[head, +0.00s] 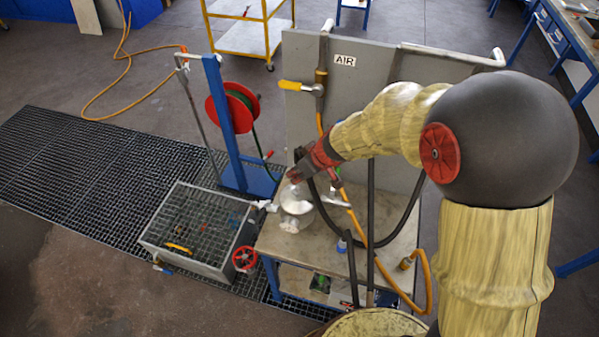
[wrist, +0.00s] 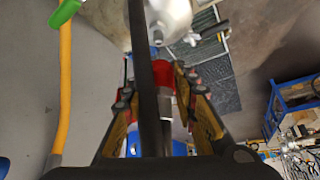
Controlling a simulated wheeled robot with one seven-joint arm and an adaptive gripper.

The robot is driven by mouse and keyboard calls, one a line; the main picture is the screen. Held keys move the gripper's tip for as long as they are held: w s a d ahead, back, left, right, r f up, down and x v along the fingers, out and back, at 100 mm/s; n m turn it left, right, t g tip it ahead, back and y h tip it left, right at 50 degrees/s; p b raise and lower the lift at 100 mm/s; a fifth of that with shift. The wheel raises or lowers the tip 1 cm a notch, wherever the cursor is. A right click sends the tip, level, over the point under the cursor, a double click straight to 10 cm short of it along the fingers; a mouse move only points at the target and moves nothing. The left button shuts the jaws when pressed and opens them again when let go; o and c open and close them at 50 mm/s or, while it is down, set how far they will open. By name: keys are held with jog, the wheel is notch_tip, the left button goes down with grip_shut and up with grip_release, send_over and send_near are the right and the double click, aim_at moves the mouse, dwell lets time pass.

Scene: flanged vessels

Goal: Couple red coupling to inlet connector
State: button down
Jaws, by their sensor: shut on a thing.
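My gripper (wrist: 158,92) is shut on the red coupling (wrist: 162,74) in the wrist view, with a finger on each side of it. A dark hose (wrist: 140,65) runs in front and hides part of the coupling. The silver flanged vessel (head: 296,201) stands on the bench in the head view, and my gripper (head: 294,172) is just above its top. The vessel also shows, pale and rounded, in the wrist view (wrist: 172,14), beyond the coupling. I cannot pick out the inlet connector for certain, nor tell whether the coupling touches it.
The bench top (head: 330,243) carries the vessel, before a grey panel (head: 362,118) marked AIR. Black hose loops and an orange hose (head: 421,273) hang at the right. A wire basket (head: 200,238), a red handwheel (head: 245,258) and a hose reel (head: 232,108) stand left of the bench.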

aim_at(299, 187)
jog(key=shift+w+f+b, duration=0.1)
jog(key=shift+f+b, duration=1.85)
jog(key=shift+b, duration=0.05)
jog(key=shift+b, duration=0.75)
jog(key=shift+f+b, duration=1.95)
jog(key=shift+b, duration=0.35)
jog(key=c, duration=1.3)
grip_release()
jog(key=shift+c, duration=0.2)
jog(key=shift+r, duration=0.1)
jog(key=v, duration=1.2)
